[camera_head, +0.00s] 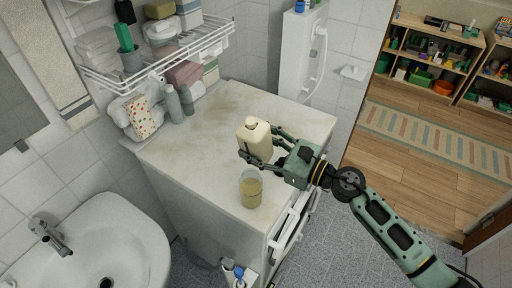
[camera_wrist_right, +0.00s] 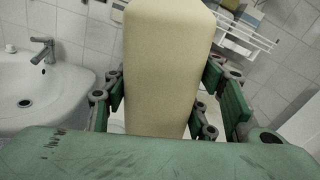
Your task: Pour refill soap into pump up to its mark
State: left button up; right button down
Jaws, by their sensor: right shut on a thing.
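My right gripper (camera_head: 262,147) is shut on a cream refill bottle (camera_head: 254,136) with a small pale top. The bottle looks roughly upright over the cabinet top; I cannot tell whether its base touches the surface. In the right wrist view the bottle (camera_wrist_right: 165,70) fills the middle, with green fingers (camera_wrist_right: 160,105) on both sides. A clear container (camera_head: 250,188), probably the pump's bottle, stands near the cabinet's front edge, just in front of the refill bottle. It holds yellowish liquid; no pump head or mark can be made out. My left gripper is not in view.
A sink (camera_head: 95,245) lies at lower left.

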jog(key=shift+w+d+f+n+b, duration=0.2)
jog(key=shift+f+n+b, duration=0.15)
jog(key=shift+b, duration=0.15)
jog(key=shift+r, duration=0.1)
jog(key=shift+d+f+b, duration=0.1)
jog(key=shift+f+b, duration=0.15)
jog(key=shift+b, duration=0.15)
jog(key=shift+w+n+b, duration=0.15)
jog(key=shift+n+b, duration=0.1)
jog(key=shift+b, duration=0.05)
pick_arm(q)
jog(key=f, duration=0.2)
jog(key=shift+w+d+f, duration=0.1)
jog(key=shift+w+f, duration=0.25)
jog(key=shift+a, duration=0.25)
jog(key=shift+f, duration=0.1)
